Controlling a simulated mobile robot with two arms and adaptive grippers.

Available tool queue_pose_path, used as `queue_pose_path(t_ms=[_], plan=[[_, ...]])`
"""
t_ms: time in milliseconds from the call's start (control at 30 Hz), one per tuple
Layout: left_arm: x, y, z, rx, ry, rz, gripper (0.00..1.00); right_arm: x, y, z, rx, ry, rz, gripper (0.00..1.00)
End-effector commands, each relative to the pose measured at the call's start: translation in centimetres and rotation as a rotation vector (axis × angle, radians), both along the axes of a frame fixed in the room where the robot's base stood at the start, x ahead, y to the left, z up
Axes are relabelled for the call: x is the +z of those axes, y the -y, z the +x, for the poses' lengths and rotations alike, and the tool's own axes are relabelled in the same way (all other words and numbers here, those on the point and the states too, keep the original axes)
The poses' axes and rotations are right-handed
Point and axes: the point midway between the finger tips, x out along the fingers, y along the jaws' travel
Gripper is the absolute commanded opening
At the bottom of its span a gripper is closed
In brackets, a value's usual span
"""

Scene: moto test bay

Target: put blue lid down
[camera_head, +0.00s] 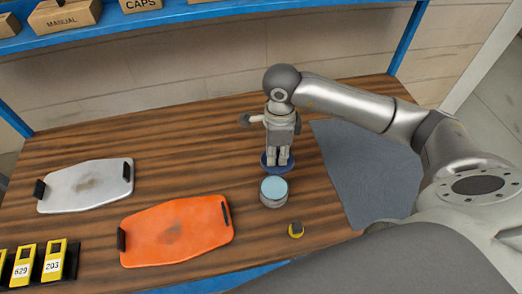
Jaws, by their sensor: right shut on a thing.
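The blue lid (266,162) is a dark blue disc below the fingers of my right gripper (277,161), just above or at the wooden table top. My right gripper points down and is shut on the lid; the fingers cover its middle. I cannot tell whether the lid touches the table. A round grey container with a light blue top (273,188) stands just in front of the lid. My left gripper is not in view.
An orange tray (177,232) and a silver tray (87,187) lie left. A small yellow and dark object (296,230) sits near the front edge. A grey mat (370,175) covers the right. Yellow tagged items (54,260) stand front left. Wood behind the trays is clear.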

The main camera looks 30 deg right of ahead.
Motion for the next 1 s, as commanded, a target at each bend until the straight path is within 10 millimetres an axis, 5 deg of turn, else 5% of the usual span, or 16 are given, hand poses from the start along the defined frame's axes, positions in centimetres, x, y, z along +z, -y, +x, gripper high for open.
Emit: queue_pose_path(t_ms=[467,1000], plan=[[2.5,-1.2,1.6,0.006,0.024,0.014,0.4,-5.8,-0.1,6.8,0.0,-0.001,0.0,0.0],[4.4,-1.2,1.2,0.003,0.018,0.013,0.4,-10.2,-0.1,8.0,0.001,0.0,-0.001,0.0]])
